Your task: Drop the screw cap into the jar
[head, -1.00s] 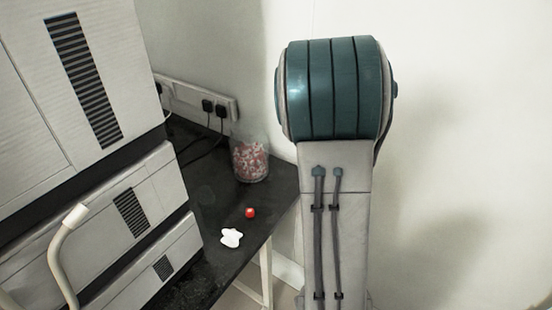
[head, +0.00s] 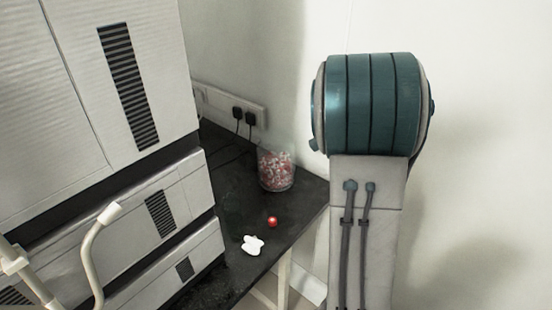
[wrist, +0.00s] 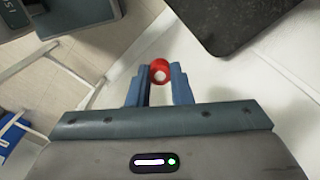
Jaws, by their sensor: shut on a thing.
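In the wrist view a round red screw cap (wrist: 160,72) with a pale centre sits between the blue fingertips of my gripper (wrist: 159,75). My gripper is shut on it, with bare floor behind. In the head view the clear jar (head: 277,170), filled with many red and white pieces, stands upright on the dark table. My gripper and the held cap do not show in the head view. The jar does not show in the wrist view.
The dark table (head: 228,195) holds a small red ball-like thing (head: 272,222) and a white lumpy thing (head: 253,245). Sockets with plugs (head: 243,112) are on the wall behind. A dark slab edge (wrist: 225,22) is upper right in the wrist view.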

